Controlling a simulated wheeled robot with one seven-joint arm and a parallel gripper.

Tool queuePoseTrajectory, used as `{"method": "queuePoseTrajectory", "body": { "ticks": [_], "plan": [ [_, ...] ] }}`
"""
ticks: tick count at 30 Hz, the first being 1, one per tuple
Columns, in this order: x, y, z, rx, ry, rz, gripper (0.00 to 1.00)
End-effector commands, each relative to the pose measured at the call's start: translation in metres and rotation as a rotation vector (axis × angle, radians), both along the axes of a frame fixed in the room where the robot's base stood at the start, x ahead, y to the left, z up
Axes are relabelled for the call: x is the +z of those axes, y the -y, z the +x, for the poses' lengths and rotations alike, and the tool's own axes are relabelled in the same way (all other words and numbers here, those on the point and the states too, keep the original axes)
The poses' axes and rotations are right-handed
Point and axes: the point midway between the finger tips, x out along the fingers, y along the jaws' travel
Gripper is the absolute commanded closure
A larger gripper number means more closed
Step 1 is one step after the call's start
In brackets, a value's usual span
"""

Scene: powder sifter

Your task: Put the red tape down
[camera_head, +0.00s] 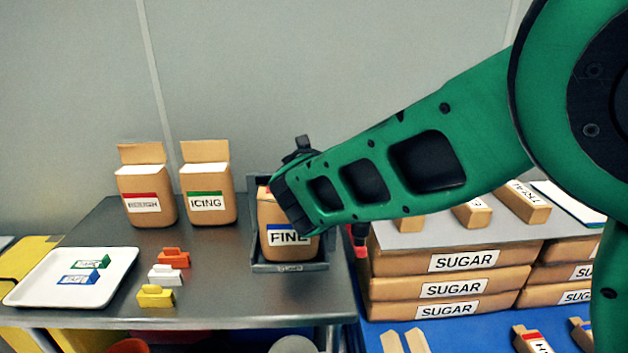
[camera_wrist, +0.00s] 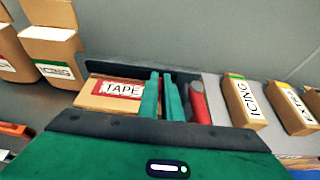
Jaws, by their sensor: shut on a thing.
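The red tape (camera_wrist: 122,89), with a white "TAPE" label, shows in the wrist view just left of my fingers. It is over the top of a brown box (camera_wrist: 108,101); whether it touches the box I cannot tell. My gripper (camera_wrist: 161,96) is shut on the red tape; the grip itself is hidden. In the head view my arm reaches in from the right, and its end covers part of the brown "FINE" box (camera_head: 285,239). That box stands in a dark metal tray (camera_head: 290,267) on the steel table.
Two open brown boxes (camera_head: 207,192) stand at the back left. A white tray (camera_head: 27,287) holds a green and a blue tape. Orange, white and yellow blocks (camera_head: 156,296) lie beside it. Stacked sugar packs (camera_head: 463,262) stand right. A red object (camera_wrist: 198,103) is right of my fingers.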

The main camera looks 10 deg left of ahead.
Motion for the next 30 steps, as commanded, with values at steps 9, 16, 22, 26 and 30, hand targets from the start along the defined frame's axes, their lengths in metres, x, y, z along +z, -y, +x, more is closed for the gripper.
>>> {"method": "queuePoseTrajectory", "body": {
  "ticks": [9, 16, 22, 26, 30],
  "plan": [
    [-0.001, 0.000, 0.000, 0.000, 0.000, 0.000, 0.76],
    [0.002, -0.001, -0.003, 0.002, 0.000, 0.001, 0.76],
    [0.012, 0.005, -0.026, 0.004, -0.001, 0.003, 0.76],
    [0.022, 0.010, -0.050, 0.005, -0.001, 0.003, 0.76],
    [0.032, 0.016, -0.074, 0.004, -0.001, 0.004, 0.76]
  ]
}}
